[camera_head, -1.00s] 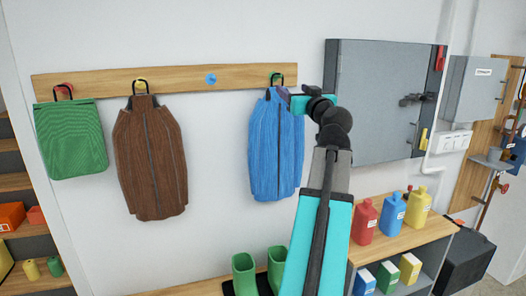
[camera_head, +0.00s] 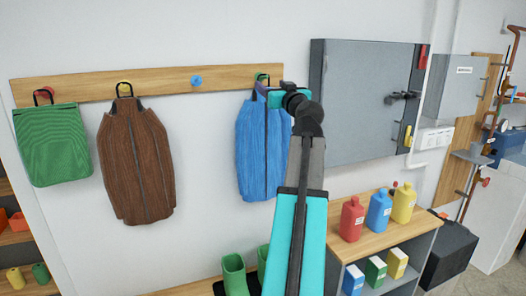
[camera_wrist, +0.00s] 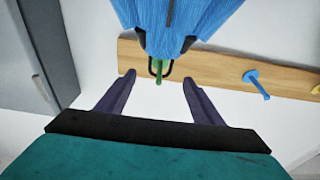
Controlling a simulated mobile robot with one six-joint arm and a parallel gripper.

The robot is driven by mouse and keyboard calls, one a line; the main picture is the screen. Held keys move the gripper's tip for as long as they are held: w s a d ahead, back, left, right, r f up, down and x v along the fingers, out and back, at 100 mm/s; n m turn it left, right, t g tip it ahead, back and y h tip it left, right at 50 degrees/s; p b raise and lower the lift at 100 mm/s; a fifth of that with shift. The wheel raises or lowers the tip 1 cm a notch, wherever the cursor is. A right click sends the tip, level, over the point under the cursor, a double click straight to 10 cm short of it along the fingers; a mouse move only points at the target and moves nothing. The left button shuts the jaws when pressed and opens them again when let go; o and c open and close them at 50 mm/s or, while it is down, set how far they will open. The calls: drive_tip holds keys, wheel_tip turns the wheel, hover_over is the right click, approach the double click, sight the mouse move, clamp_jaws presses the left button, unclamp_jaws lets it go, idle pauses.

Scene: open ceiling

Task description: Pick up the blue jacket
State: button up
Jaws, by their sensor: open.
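The blue jacket (camera_head: 257,150) hangs by a black loop from the green hook (camera_wrist: 158,72) at the right end of the wooden rail (camera_head: 160,83). In the wrist view, which appears upside down, the jacket (camera_wrist: 185,18) is at the top, with its collar and loop near the middle. My gripper (camera_wrist: 158,77) is open and empty, its two dark fingers on either side of the hook and loop in the picture. I cannot tell how deep they reach. In the head view, my gripper is at the jacket's collar and my arm covers the jacket's right edge.
A brown jacket (camera_head: 137,160) and a green bag (camera_head: 53,147) hang to the left. A blue peg (camera_head: 196,81) is bare. A grey cabinet (camera_head: 360,100) is on the wall close right. Bottles stand on a shelf (camera_head: 345,250) below; green boots (camera_head: 235,275) stand underneath.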

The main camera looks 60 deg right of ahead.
drive_tip(key=shift+p+x, duration=0.3)
drive_tip(key=shift+x, duration=1.2)
drive_tip(key=shift+w, duration=0.1)
drive_tip(key=shift+p+x, duration=1.3)
drive_tip(key=shift+x, duration=1.25)
clamp_jaws()
